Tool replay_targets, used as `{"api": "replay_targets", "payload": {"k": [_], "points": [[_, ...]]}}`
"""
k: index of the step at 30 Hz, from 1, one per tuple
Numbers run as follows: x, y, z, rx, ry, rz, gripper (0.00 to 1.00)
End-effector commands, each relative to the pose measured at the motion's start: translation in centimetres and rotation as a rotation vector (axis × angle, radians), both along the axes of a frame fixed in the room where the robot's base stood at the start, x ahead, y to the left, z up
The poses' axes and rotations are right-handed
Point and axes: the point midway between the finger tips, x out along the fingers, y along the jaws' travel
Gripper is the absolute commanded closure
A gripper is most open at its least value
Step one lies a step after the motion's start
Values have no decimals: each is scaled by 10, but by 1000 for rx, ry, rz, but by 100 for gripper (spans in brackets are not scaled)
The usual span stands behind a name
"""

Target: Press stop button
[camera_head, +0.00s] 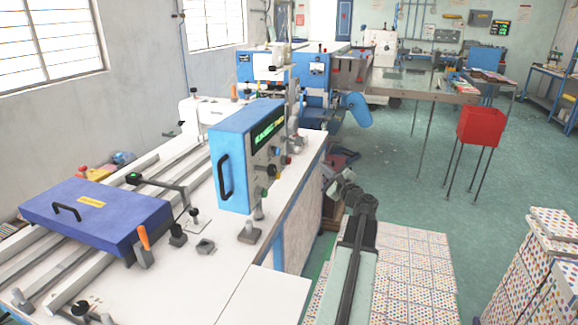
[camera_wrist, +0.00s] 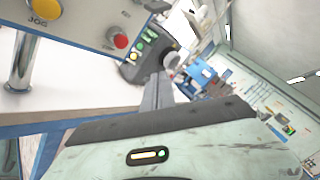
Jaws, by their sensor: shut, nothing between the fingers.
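The blue control box (camera_head: 228,165) stands on the machine table, its button panel facing right, toward my arm. In the wrist view the panel (camera_wrist: 75,28) fills the upper left, with a round red button (camera_wrist: 120,41) and a yellow button (camera_wrist: 45,8) marked JOG. No stop label is readable. Beyond it, a dark box (camera_wrist: 148,55) carries small green, yellow and red buttons. In the wrist view my gripper (camera_wrist: 163,80) is shut and empty, right of and below the red button.
The white machine table (camera_head: 225,265) carries a blue lidded unit (camera_head: 100,215) at left. A red bin (camera_head: 480,127) on thin legs stands at right. Dotted stacks (camera_head: 400,265) lie below my arm, with more (camera_head: 540,265) at far right. Green floor is open between.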

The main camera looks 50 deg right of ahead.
Motion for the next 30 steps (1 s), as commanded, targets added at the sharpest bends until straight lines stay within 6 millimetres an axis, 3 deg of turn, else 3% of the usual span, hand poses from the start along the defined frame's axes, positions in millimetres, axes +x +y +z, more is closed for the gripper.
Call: {"api": "replay_targets", "payload": {"k": [5, 21, 30], "points": [[1, -2, 0, 0, 1, -7, 100], [67, 19, 0, 0, 1, -7, 100], [76, 22, 0, 0, 2, -11, 100]]}}
